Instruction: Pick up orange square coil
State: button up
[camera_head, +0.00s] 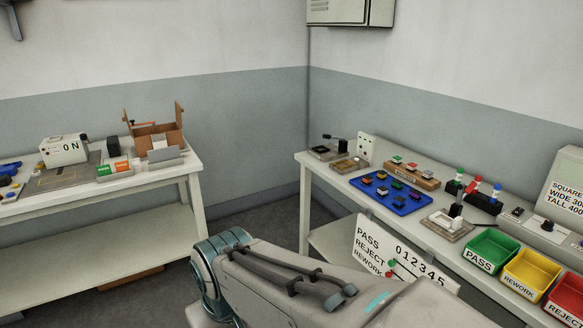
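A blue tray (372,194) lies on the right bench, holding several small coloured coil-like parts in rows. They are too small for me to tell which one is the orange square coil. Behind the tray, a brown wooden rack (424,184) holds more small parts with red, green and white tops. My arm crosses the lower middle of the view, in front of the right bench. My gripper is not in view.
Green PASS (478,264), yellow REWORK (518,284) and red REJECT (562,311) bins line the right bench's front. A small press-like fixture (447,224) stands between the tray and bins.

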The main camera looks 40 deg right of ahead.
aim_at(367, 180)
jog(key=z, duration=0.2)
jog(key=i, duration=1.55)
jog(key=z, duration=1)
jog(key=i, duration=1)
jog(key=z, duration=1.65)
jog(key=i, duration=0.65)
jog(key=z, duration=0.4)
